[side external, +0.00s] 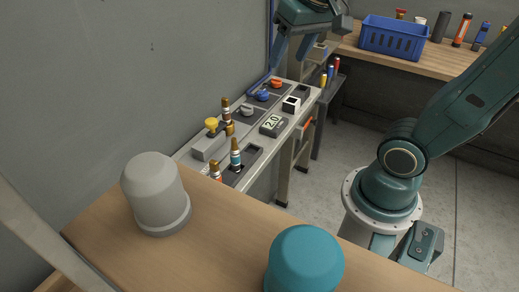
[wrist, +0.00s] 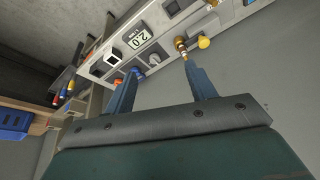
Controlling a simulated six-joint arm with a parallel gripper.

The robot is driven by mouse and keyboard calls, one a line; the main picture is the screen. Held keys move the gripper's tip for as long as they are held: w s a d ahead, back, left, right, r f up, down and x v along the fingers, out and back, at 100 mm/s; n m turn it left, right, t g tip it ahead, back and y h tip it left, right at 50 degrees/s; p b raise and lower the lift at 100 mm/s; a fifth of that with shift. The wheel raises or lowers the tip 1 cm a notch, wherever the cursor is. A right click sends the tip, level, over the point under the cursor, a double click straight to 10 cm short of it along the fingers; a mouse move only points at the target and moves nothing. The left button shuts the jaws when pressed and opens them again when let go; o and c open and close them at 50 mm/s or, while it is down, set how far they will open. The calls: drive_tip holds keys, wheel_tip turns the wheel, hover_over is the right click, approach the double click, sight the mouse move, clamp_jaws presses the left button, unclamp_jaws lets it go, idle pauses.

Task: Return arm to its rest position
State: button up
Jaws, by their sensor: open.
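My gripper (side external: 291,50) is at the top of the side external view, partly cut off by the frame edge, above the far end of the grey panel (side external: 187,157). In the wrist view my gripper (wrist: 160,72) shows two blue-grey fingers spread wide apart, with nothing between them. The panel also shows in the wrist view (wrist: 178,22), beyond the fingertips, upside down. My fingers look apart from the panel, though the right fingertip overlaps a brass fitting (wrist: 181,44) in the picture.
The panel carries a yellow knob (side external: 211,123), several brass-tipped fittings and a display (side external: 272,124) reading 2.0. A grey capped cylinder (side external: 155,190) and a teal dome (side external: 305,258) stand on the near wooden table (side external: 215,245). A blue basket (side external: 393,38) sits on the back bench. Wall lies left.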

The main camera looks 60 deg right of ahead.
drive_tip(key=s+a+f+n+t, duration=0.1)
drive_tip(key=s+a+f+n, duration=0.1)
drive_tip(key=s, duration=0.5)
drive_tip(key=shift+s+a+f+n+t+y, duration=0.3)
drive_tip(key=shift+a+n, duration=0.4)
drive_tip(key=shift+n, duration=0.6)
